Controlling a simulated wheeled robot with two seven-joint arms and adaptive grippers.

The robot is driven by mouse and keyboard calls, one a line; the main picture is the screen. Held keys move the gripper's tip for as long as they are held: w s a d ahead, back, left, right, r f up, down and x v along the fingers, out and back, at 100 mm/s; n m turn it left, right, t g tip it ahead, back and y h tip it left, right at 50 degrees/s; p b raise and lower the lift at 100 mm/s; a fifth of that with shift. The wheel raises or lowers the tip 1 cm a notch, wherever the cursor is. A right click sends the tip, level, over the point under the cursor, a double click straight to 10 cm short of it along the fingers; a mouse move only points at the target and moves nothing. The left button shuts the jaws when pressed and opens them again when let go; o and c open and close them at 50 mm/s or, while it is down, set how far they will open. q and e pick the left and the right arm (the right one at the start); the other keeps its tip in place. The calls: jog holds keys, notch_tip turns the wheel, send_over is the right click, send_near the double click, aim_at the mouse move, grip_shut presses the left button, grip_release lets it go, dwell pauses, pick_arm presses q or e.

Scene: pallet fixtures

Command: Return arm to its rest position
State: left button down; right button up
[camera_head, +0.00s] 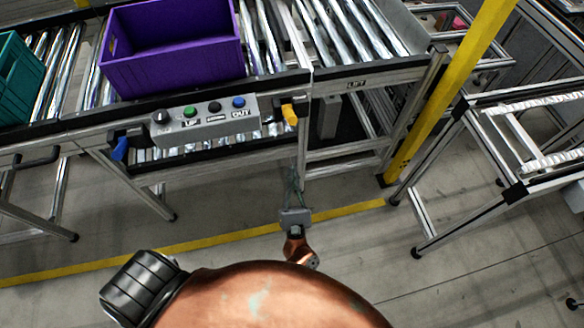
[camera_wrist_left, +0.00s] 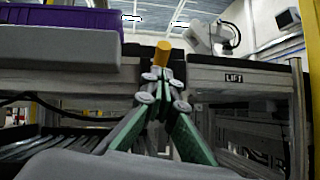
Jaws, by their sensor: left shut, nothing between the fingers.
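My left arm, copper-coloured, rises from the bottom of the head view. Its left gripper (camera_head: 294,180) points away from me, in front of the conveyor frame, below and near the yellow knob (camera_head: 289,114). In the left wrist view the green-padded fingers (camera_wrist_left: 162,80) come together at the tips, shut and empty. There the yellow knob (camera_wrist_left: 163,53) appears just above the fingertips; I cannot tell the gap in depth. My right gripper is in neither view.
A purple crate (camera_head: 172,66) sits on the roller conveyor, with a teal crate (camera_head: 15,80) to its left. A button box (camera_head: 203,117) is on the conveyor's front edge. A yellow post (camera_head: 450,90) stands right, beside another metal frame (camera_head: 500,150). Open floor lies between.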

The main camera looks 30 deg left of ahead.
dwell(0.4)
